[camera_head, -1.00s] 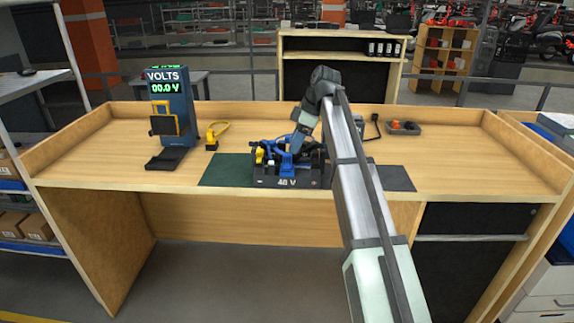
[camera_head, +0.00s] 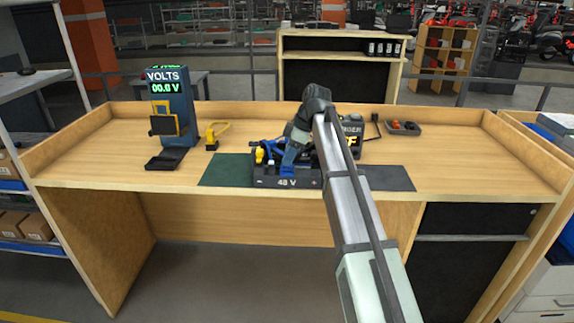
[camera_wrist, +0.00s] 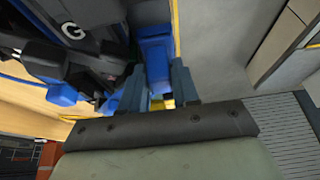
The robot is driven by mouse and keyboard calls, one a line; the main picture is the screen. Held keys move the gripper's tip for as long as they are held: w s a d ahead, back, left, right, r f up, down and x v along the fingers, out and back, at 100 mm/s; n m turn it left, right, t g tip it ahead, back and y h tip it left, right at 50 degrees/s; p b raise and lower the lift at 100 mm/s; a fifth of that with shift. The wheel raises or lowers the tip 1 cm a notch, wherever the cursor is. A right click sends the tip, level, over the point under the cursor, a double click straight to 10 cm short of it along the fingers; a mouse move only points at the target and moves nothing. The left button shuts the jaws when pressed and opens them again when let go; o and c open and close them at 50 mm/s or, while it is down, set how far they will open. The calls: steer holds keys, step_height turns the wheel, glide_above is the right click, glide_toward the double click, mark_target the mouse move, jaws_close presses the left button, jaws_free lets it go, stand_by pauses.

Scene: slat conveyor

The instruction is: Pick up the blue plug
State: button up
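A dark battery box (camera_head: 286,182) marked 48 V sits on the green and dark mat at the front of the bench, with blue and yellow parts on top. My gripper (camera_head: 287,168) points down into those parts, and my arm hides the box's right side. In the wrist view a blue block (camera_wrist: 155,50), which looks like the blue plug, lies between the two fingers of my gripper (camera_wrist: 160,85). The fingers are apart with the block between them. I cannot tell whether both touch it. A small yellow piece (camera_wrist: 169,103) shows between the finger bases.
The volts meter (camera_head: 170,108) stands at the left with a yellow bracket. A yellow looped part (camera_head: 214,136) lies beside it. A dark charger unit (camera_head: 352,140) stands behind my arm, and a small grey tray (camera_head: 404,129) lies to its right. The bench's right side is clear.

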jaws_close()
step_height(320, 180, up, 9)
steer(key=shift+f, duration=0.1)
steer(key=shift+r, duration=0.3)
steer(key=shift+s+r+m+t, duration=0.15)
steer(key=shift+m+t, duration=0.1)
steer(key=shift+m, duration=0.35)
steer(key=shift+w+r+m+t, duration=0.15)
steer(key=shift+m+t, duration=0.1)
steer(key=shift+m, duration=0.35)
steer(key=m+t, duration=0.1)
steer(key=m, duration=0.2)
steer(key=m+t+h, duration=0.1)
steer(key=m, duration=0.4)
steer(key=m+t+h, duration=0.1)
steer(key=m, duration=0.2)
steer(key=shift+h, duration=0.3)
steer(key=m+h, duration=0.1)
steer(key=m, duration=0.3)
steer(key=shift+m+t+h, duration=0.3)
steer(key=shift+h, duration=0.1)
